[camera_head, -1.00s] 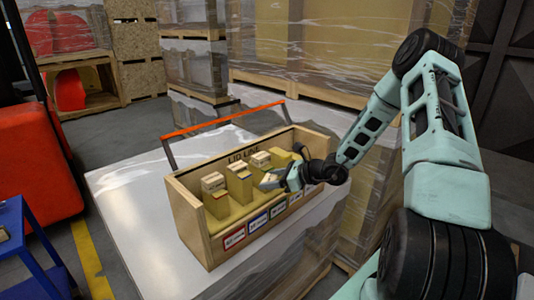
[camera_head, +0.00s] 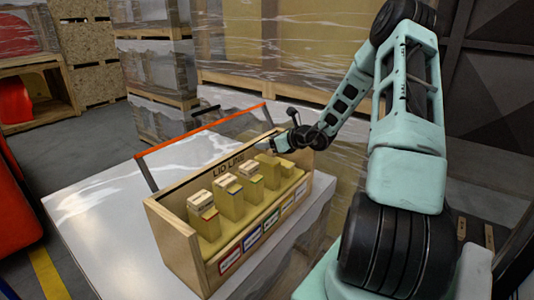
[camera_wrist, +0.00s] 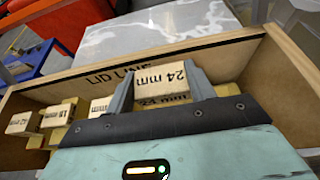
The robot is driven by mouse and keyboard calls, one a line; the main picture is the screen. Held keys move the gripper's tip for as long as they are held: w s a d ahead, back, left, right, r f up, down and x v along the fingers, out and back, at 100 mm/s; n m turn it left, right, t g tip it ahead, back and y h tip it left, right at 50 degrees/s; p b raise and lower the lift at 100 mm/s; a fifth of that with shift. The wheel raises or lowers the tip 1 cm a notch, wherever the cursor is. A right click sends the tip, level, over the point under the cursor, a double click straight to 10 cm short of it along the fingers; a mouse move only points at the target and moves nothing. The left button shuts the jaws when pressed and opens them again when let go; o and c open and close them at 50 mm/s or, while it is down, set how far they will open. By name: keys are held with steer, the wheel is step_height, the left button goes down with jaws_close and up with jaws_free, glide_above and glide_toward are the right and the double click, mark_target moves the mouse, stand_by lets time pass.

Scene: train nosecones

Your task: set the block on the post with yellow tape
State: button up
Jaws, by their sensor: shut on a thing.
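My gripper (camera_wrist: 162,92) is shut on a pale wooden block (camera_wrist: 160,75) marked 24 mm, seen between the fingers in the wrist view. In the head view my gripper (camera_head: 278,146) is over the back right part of a wooden crate (camera_head: 172,238), above the posts there. The held block is too small to make out in that view. Inside the crate stands a row of yellowish posts (camera_head: 230,207), several with pale blocks on top. I cannot tell which post has yellow tape; the post tops under my gripper are hidden in the wrist view.
Blocks marked 42 mm (camera_wrist: 20,123) and 18 mm (camera_wrist: 55,116) sit to the left in the wrist view.

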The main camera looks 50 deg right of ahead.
mark_target(268, 160)
steer(key=shift+f+p, duration=0.4)
steer(key=shift+f, duration=1.85)
steer(key=shift+f, duration=0.15)
steer(key=o, duration=1)
